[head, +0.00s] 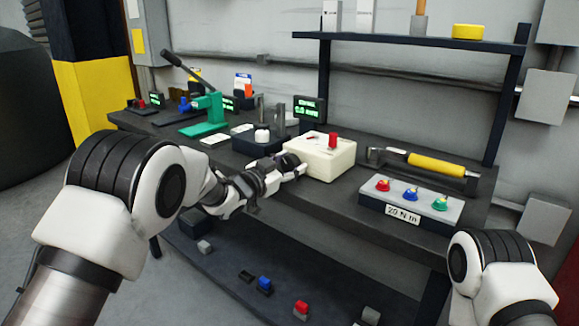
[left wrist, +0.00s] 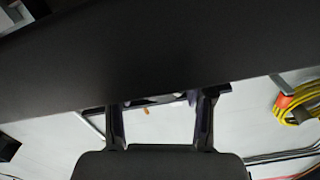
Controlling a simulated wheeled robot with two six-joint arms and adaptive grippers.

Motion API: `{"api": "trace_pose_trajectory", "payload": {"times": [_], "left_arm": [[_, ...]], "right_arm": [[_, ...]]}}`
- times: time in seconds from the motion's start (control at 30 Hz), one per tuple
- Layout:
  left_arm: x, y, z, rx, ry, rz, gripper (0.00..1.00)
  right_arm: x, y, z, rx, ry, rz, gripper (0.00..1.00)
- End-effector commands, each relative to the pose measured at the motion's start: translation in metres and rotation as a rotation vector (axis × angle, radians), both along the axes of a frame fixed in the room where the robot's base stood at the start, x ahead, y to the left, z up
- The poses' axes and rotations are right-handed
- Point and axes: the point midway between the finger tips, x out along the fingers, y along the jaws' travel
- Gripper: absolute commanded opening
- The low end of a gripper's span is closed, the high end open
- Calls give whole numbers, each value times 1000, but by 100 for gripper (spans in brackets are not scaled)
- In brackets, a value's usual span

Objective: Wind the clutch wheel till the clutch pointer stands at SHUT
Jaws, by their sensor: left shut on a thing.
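A cream box (head: 325,158) stands on the dark workbench, with a red upright knob (head: 333,140) and a small dial face (head: 313,138) on its top. The dial's pointer and lettering are too small to read. My left gripper (head: 293,166) is at the left side of the cream box, shut on what I take to be the clutch wheel, which the fingers mostly hide. In the left wrist view the two fingers (left wrist: 162,118) stand apart, reaching up to a wide dark surface, with a small pale part between them. My right gripper is out of view.
A block with red, blue and green knobs (head: 412,200) and a "20 N m" label stands at the bench's right front. A yellow-handled tool (head: 435,165) lies behind it. A green lever press (head: 208,108) stands to the left. A dark lower shelf (head: 225,265) holds small coloured blocks.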

Motion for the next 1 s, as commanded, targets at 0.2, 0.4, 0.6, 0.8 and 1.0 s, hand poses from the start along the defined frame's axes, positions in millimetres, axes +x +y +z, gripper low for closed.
{"api": "trace_pose_trajectory", "payload": {"times": [0.2,0.4,0.6,0.8,1.0], "left_arm": [[0,0,-2,74,-51,1,18],[0,0,-1,100,-70,1,18],[0,0,-1,102,-71,0,18],[0,0,-1,101,-70,0,74],[0,0,-1,100,-71,-1,78]], "right_arm": [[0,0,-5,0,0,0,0],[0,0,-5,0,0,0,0],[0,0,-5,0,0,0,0],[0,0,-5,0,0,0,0],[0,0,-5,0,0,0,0]]}}
